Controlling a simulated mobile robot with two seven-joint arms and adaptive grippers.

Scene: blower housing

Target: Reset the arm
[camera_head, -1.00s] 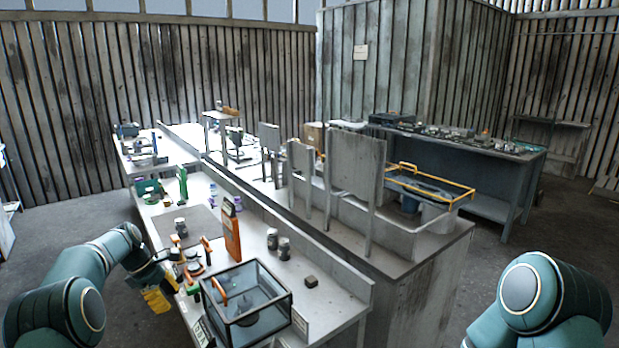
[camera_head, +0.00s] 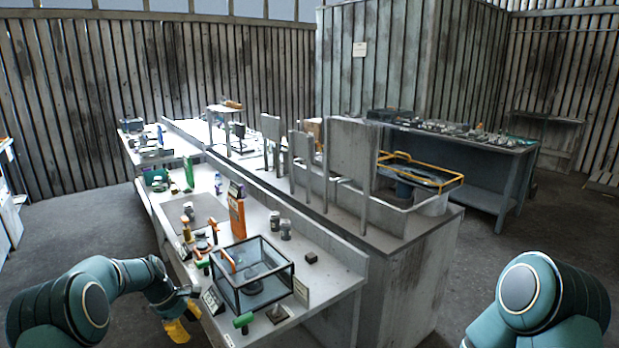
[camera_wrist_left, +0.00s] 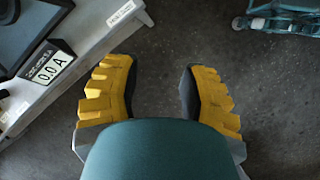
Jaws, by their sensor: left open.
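My left gripper (camera_head: 184,322) hangs low at the near left edge of the workbench (camera_head: 330,285) in the head view, out over the floor. In the left wrist view my left gripper (camera_wrist_left: 160,92) is open. Its yellow ridged fingers are wide apart with only dark floor between them, so it is empty. My right arm shows at the lower right of the head view, but its gripper is outside the picture.
A glass-sided box (camera_head: 252,274) stands near the bench's front edge. An orange upright part (camera_head: 237,216) and small metal jars (camera_head: 285,229) stand behind it. A meter (camera_wrist_left: 48,66) reading 0.0 A sits at the bench edge. Open floor (camera_head: 110,225) lies left.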

